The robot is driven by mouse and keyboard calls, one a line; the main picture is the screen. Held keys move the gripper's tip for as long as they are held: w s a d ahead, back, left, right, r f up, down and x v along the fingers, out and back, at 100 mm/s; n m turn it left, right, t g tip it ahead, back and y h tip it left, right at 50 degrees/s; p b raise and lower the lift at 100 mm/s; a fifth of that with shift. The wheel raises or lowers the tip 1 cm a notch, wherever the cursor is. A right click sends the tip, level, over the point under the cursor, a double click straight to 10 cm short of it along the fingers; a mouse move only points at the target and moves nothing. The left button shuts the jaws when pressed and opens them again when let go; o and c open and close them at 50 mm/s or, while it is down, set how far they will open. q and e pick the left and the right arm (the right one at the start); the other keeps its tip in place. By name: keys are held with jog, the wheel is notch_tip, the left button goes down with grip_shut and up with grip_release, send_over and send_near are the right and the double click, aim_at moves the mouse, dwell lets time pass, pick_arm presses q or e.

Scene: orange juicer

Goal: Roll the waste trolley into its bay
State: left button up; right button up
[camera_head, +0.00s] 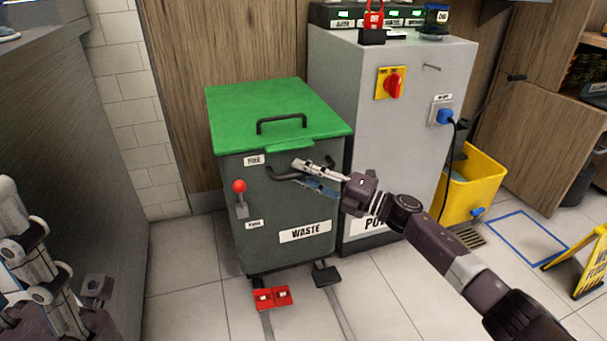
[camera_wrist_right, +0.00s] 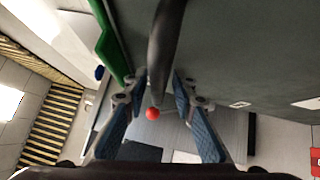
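The waste trolley (camera_head: 285,225) is a dark grey bin with a green lid (camera_head: 275,110) and a WASTE label. It stands upright on the floor beside the grey cabinet. A lever with a red knob (camera_head: 239,187) is on its front, the knob up near the FREE label and above a lower label. My right gripper (camera_head: 297,174) is at the trolley's black front handle. In the right wrist view the handle bar (camera_wrist_right: 165,45) runs between its two separated fingers (camera_wrist_right: 155,87). Contact is not clear. My left gripper (camera_head: 60,270) is low at the left; its fingers are unclear.
The grey cabinet (camera_head: 390,130) stands close right of the trolley. A red pedal-like piece (camera_head: 272,297) and floor tracks (camera_head: 340,318) lie in front. A yellow mop bucket (camera_head: 470,185) and yellow floor sign (camera_head: 590,265) are at right. A tiled wall (camera_head: 125,120) is left.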

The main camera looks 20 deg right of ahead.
jog(key=v, duration=1.2)
dwell(0.4)
